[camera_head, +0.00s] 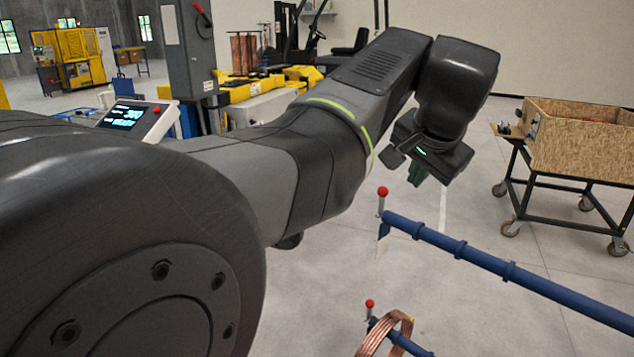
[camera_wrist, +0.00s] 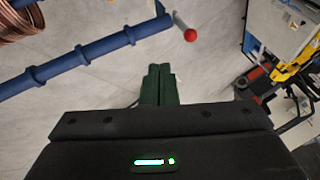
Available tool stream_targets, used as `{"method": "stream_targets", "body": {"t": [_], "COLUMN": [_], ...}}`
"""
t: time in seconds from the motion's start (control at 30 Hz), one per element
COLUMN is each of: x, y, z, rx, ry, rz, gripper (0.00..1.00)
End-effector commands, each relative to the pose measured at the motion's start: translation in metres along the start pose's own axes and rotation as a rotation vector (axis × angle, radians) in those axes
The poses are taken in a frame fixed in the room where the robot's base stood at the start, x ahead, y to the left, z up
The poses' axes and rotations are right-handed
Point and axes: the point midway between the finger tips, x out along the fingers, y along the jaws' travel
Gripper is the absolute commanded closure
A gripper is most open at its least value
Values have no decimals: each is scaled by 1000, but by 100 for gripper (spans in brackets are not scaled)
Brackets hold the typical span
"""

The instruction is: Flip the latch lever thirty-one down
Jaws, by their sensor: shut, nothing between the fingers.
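A latch lever with a red ball knob (camera_head: 383,191) stands upright at the end of a blue bar (camera_head: 470,256). A second lever with a red knob (camera_head: 369,304) stands at the end of a lower blue bar (camera_head: 402,341). I see no readable number on either. My gripper (camera_head: 417,174) is shut and empty, its green fingers above and to the right of the upper knob in the head view. The wrist view shows the shut fingers (camera_wrist: 158,84) apart from one lever with a red knob (camera_wrist: 190,35) at a blue bar's end (camera_wrist: 95,50).
A copper coil (camera_head: 391,331) hangs on the lower bar. A wooden crate (camera_head: 580,143) sits on a wheeled cart at the right. Yellow machinery (camera_head: 265,85) and a screen panel (camera_head: 130,116) stand at the left. Floor between the bars and cart is clear.

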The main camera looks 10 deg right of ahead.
Motion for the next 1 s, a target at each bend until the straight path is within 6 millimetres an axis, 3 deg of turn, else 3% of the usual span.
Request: {"method": "stream_targets", "body": {"t": [0.33, 0.6, 1.0], "x": [75, 90, 94], "y": [-2, -28, -32], "z": [0, 2, 3], "rx": [-1, -3, 0], "ry": [-5, -3, 0], "rz": [1, -1, 0], "gripper": [100, 100, 100]}}
